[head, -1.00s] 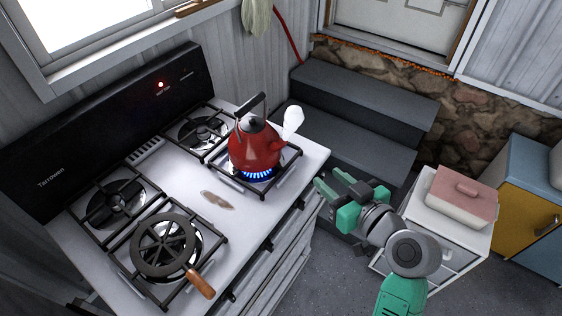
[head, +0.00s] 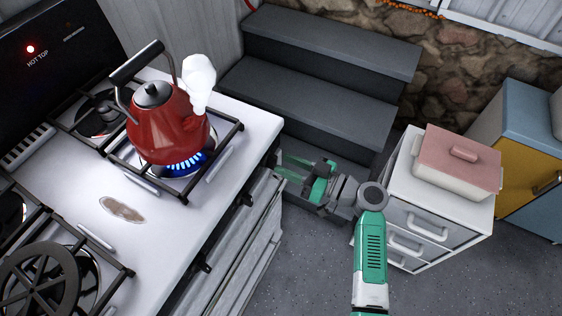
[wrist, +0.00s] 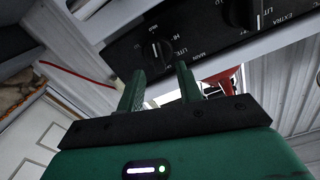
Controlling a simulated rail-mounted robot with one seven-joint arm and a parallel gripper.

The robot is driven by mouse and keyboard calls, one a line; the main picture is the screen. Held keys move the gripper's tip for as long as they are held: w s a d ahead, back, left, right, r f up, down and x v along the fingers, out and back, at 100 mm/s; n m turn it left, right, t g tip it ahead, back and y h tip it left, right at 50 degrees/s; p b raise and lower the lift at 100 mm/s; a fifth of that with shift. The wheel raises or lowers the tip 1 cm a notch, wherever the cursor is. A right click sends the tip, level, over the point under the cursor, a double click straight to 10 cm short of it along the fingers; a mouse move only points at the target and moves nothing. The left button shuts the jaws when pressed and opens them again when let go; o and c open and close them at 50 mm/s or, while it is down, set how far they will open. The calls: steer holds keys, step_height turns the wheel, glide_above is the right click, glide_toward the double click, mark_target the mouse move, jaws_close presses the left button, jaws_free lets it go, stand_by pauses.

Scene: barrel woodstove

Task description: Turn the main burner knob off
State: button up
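The stove's front control panel (wrist: 120,48) shows in the wrist view. A dark round knob (wrist: 156,50) with a pale pointer line sits on it, near labels that read HI, LITE and MAIN. My gripper (wrist: 160,71) is open and empty, its two green fingers pointing at this knob with a gap around its line; I cannot tell whether they touch it. A red kettle (head: 165,125) stands on a burner with blue flames (head: 187,163).
A second knob (wrist: 240,12) sits to the right, near the label EXTRA. Dark steps (head: 320,95) lie behind my gripper. A white drawer cabinet (head: 425,215) with a pink-lidded dish (head: 457,165) stands to the right. A red HOT TOP light (head: 30,48) glows.

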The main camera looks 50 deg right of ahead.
mark_target(271, 161)
steer(key=shift+x, duration=1.2)
jaws_close()
